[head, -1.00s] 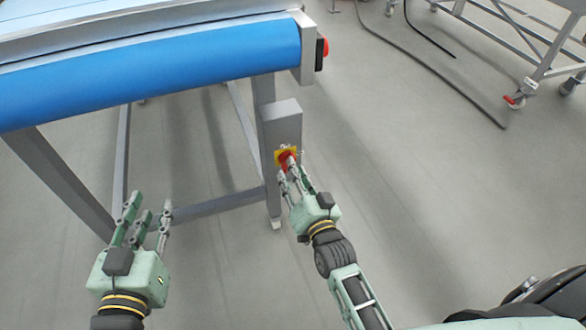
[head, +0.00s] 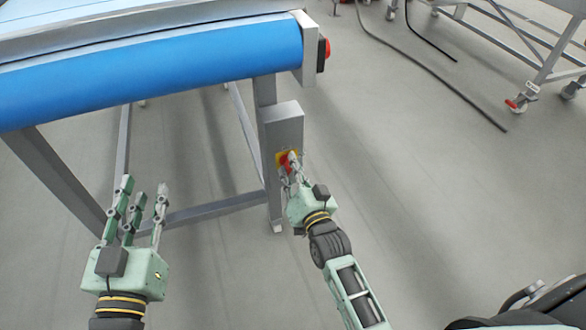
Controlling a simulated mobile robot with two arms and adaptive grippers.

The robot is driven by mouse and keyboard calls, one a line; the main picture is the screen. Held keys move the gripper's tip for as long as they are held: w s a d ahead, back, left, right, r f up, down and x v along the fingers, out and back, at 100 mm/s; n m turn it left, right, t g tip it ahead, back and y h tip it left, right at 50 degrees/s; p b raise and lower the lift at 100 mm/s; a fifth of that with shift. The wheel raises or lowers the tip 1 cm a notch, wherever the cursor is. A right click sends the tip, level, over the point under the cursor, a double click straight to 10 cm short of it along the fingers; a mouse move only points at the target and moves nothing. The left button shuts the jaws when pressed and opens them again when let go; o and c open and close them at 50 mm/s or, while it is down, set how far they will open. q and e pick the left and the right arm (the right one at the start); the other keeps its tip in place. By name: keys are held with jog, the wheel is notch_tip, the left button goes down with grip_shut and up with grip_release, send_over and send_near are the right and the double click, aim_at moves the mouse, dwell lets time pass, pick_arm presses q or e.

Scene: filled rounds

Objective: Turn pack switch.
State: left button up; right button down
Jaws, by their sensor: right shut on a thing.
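The pack switch (head: 285,162) is a red rotary handle on a yellow plate, on the front of a grey box (head: 284,124) fixed to the conveyor's leg. My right gripper (head: 292,168) is at the switch, its fingers closed around the red handle and hiding part of it. My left gripper (head: 140,200) is open and empty, left of the box and below the blue belt, with its fingers spread and pointing up.
The conveyor (head: 160,72) with its blue belt fills the upper left. A red button (head: 323,54) sits on its end. A wheeled metal frame (head: 530,60) stands at the upper right, with dark cables (head: 400,65) on the floor. The grey floor right of the box is clear.

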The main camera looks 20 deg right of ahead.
pick_arm(q)
jog(key=shift+f, duration=0.1)
pick_arm(e)
jog(key=n+p, duration=0.4)
jog(key=n, duration=0.1)
jog(key=shift+a+n+p, duration=0.15)
jog(key=shift+n+p, duration=0.15)
jog(key=shift+n, duration=0.1)
pick_arm(q)
jog(key=s+a+f+g+y, duration=0.2)
jog(key=s+f+g, duration=0.4)
jog(key=f, duration=0.3)
jog(key=s+a+f+g+y, duration=0.1)
jog(key=s+a+f+g, duration=0.3)
jog(key=f, duration=0.5)
jog(key=shift+s+f+n+g+y, duration=0.15)
jog(key=shift+s+n+g+y, duration=0.2)
jog(key=shift+s+g, duration=1.05)
jog(key=shift+s, duration=0.15)
pick_arm(e)
jog(key=c, duration=1.8)
grip_release()
jog(key=s, duration=1.2)
jog(key=shift+d, duration=0.2)
